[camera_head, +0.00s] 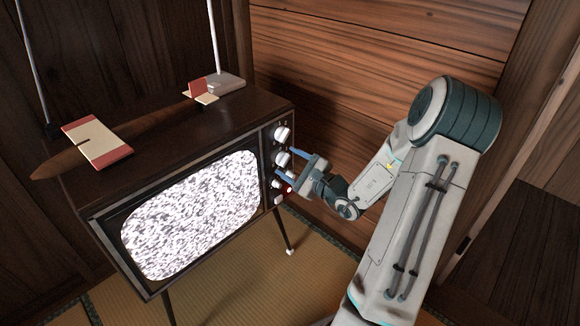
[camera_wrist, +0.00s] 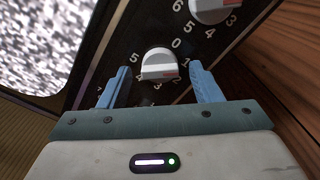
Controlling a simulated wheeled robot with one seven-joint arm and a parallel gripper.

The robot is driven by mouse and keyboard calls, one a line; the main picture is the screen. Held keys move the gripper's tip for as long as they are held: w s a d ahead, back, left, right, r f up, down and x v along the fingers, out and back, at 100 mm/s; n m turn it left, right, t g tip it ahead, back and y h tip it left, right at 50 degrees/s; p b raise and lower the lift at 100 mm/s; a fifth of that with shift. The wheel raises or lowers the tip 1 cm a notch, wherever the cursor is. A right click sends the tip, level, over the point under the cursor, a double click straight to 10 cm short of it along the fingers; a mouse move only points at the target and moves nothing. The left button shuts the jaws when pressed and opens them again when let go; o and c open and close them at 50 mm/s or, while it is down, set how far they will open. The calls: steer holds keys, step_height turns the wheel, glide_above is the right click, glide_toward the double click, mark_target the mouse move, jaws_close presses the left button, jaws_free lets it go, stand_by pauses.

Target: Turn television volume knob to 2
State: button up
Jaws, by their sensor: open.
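The television (camera_head: 190,215) has a dark wood case and a screen of grey static. Its control panel at the right carries an upper white knob (camera_head: 282,134) and a second white knob (camera_head: 282,158) below it. In the wrist view the second knob (camera_wrist: 158,66) has a raised grip and a ring of numbers from 0 to 5. My gripper (camera_head: 284,163) is open in front of the panel. Its blue fingers stand on either side of the second knob, apparently apart from it.
The upper knob (camera_wrist: 212,8) is close above my right finger in the wrist view. A wooden model plane (camera_head: 110,142) and an antenna base (camera_head: 222,82) are on top of the television. A wood wall (camera_head: 370,60) stands behind my arm.

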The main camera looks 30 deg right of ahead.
steer(key=shift+w+a, duration=0.1)
steer(key=shift+w, duration=0.25)
steer(key=c, duration=1)
steer(key=shift+r+m+p, duration=0.1)
steer(key=shift+m+p, duration=0.2)
steer(key=shift+p, duration=0.15)
